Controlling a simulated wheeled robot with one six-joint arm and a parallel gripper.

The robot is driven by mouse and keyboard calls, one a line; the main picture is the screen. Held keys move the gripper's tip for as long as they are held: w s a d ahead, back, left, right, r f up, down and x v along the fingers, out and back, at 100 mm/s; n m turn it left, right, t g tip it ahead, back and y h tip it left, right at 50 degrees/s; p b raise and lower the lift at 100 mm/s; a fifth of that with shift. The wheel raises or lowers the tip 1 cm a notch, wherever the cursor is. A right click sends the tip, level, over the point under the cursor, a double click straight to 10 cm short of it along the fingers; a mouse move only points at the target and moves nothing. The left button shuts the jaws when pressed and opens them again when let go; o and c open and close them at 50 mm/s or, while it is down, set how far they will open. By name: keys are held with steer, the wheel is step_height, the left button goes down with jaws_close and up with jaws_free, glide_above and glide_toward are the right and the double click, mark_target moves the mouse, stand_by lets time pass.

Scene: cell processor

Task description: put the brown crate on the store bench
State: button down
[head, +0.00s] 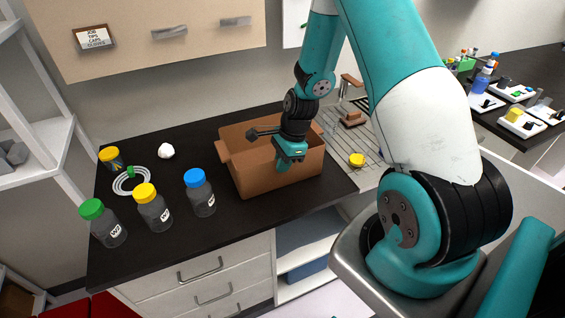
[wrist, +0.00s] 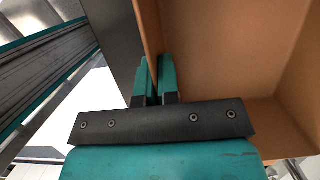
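The brown crate (head: 255,183) stands upright and open-topped on the dark bench top (head: 150,240), near its right end. In the wrist view its wall and inside (wrist: 220,50) fill the upper right. My gripper (head: 285,163) is at the crate's near wall, pointing down. In the wrist view its two teal fingers (wrist: 155,80) are close together, one on each side of that wall, and appear shut on it. The lower fingertips are partly hidden by the wall. I cannot tell which surface is the store bench.
Bottles with blue (head: 200,193), yellow (head: 150,207) and green (head: 103,223) caps stand left of the crate. A wire-racked sink area (head: 360,130) adjoins on the right.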

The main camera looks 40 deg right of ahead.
steer(key=c, duration=1.3)
jaws_free()
steer(key=shift+f, duration=0.15)
steer(key=shift+c, duration=0.2)
steer(key=b+v, duration=0.2)
steer(key=v, duration=1)
steer(key=shift+a+b, duration=0.15)
steer(key=shift+b, duration=0.2)
steer(key=s+a+r+n, duration=0.3)
steer(key=a+r+n, duration=0.2)
steer(key=a+n, duration=0.3)
steer(key=s+a+r+n, duration=0.3)
steer(key=a+r+n, duration=0.1)
steer(key=a+n, duration=0.4)
steer(key=s+a+r+n+y, duration=0.1)
steer(key=s+a+r+n, duration=0.3)
steer(key=s+a+n, duration=0.5)
steer(key=s+n, duration=0.3)
steer(key=s, duration=0.1)
steer(key=shift+a+g, duration=0.25)
steer(key=shift+g, duration=0.15)
